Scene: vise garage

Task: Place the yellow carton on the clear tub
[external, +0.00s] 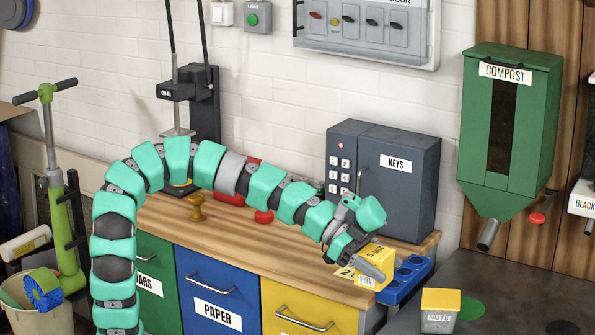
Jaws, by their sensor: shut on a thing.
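My gripper (362,258) reaches down at the bench's right end and is shut on a yellow carton (376,252) with printed markings. Its grey fingers cover part of the carton. The carton is beside a blue holder, and I cannot tell whether it touches the holder or the bench. A small tub labelled NUTS (439,318) stands on the dark surface at lower right. Its sides look pale and its top is yellow. I cannot tell whether that yellow is a lid or contents. The tub is apart from my gripper, to the right and nearer the camera.
The blue holder (413,268) with round holes sits at the bench's right edge. A grey key safe (384,180) stands behind my gripper. A green compost bin (509,130) hangs on the wall above the dark surface. A green disc (470,308) lies beside the tub.

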